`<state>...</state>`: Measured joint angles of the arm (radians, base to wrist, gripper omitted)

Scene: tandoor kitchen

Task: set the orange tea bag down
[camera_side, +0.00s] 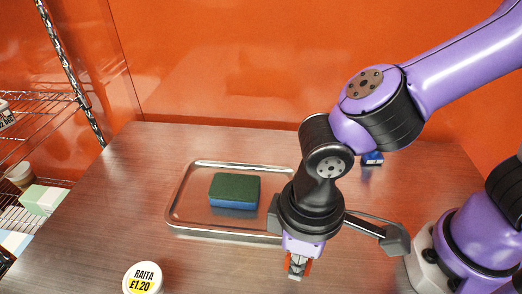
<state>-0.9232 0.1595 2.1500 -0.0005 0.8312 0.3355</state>
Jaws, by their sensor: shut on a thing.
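My gripper (297,271) points down over the front of the table, in front of the tray's right end. It is shut on the orange tea bag (309,267), of which only small orange edges show beside the fingers. Most of the tea bag is hidden by the gripper. I cannot tell whether it touches the table.
A metal tray (180,212) with a green and blue sponge (234,191) in it lies left of my gripper. A round tub labelled raita (144,278) stands at the front left. A small blue item (372,159) is partly hidden behind my arm. Wire shelves (50,97) stand far left.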

